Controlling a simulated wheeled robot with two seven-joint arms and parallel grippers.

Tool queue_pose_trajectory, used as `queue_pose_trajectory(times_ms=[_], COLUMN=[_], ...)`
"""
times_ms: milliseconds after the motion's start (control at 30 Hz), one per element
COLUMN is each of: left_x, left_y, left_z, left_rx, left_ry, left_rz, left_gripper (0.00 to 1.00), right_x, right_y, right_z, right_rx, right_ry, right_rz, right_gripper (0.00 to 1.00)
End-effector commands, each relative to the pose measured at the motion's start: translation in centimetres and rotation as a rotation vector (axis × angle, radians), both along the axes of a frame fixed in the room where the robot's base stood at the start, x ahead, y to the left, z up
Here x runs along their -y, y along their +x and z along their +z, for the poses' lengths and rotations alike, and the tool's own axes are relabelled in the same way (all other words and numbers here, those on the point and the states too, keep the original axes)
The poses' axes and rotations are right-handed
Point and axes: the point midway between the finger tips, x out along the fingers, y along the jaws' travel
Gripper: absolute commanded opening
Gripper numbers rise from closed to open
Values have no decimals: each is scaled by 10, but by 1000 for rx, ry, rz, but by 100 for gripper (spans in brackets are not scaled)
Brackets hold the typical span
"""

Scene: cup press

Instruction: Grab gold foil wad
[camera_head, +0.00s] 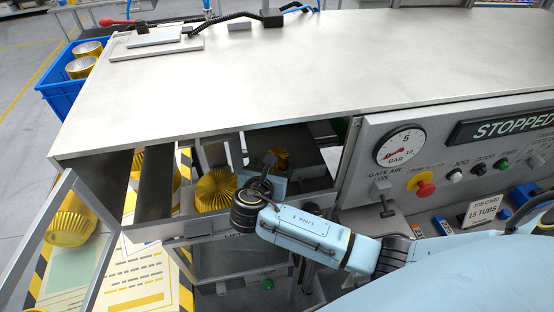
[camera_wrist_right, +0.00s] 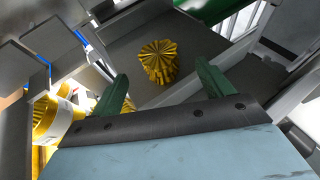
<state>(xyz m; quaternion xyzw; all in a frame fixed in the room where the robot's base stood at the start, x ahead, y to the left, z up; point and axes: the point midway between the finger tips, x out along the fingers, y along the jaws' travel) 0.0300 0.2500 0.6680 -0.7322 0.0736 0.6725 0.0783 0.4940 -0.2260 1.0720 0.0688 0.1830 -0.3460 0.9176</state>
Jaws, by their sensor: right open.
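The gold foil wad (camera_wrist_right: 158,60) is a crumpled, pleated yellow lump on a dark grey surface inside the machine bay. In the head view the wad (camera_head: 282,157) shows just beyond my right gripper (camera_head: 267,167), partly covered by it. In the right wrist view my right gripper (camera_wrist_right: 162,78) has its two green fingers spread wide and empty, one to each side of the wad's near end. The wad appears ahead of the fingers, with no contact that I can see. My left gripper is in neither view.
A gold fluted cup (camera_head: 215,190) stands left of my right wrist. More gold cups lie on the chute (camera_head: 70,228) and in the blue crate (camera_head: 63,95). The steel worktop (camera_head: 300,60) overhangs the bay; the control panel (camera_head: 450,150) is at right.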

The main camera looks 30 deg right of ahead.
Motion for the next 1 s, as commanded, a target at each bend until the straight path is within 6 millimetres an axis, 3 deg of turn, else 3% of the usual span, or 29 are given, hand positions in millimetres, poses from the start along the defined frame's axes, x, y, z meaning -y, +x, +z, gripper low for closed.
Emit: queue_pose_trajectory(times_ms=[133,333,700,1000], left_x=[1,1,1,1], left_y=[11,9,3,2], left_z=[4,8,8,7], left_rx=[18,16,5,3], left_ry=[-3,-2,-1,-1], left_rz=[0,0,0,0], left_gripper=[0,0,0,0], right_x=[11,27,32,32], right_y=[12,32,37,37], right_z=[-3,-12,-17,-17], right_rx=[0,-1,-1,0], right_ry=[-3,-3,0,0], right_rz=[-2,-2,-1,-1], right_gripper=[79,79,78,39])
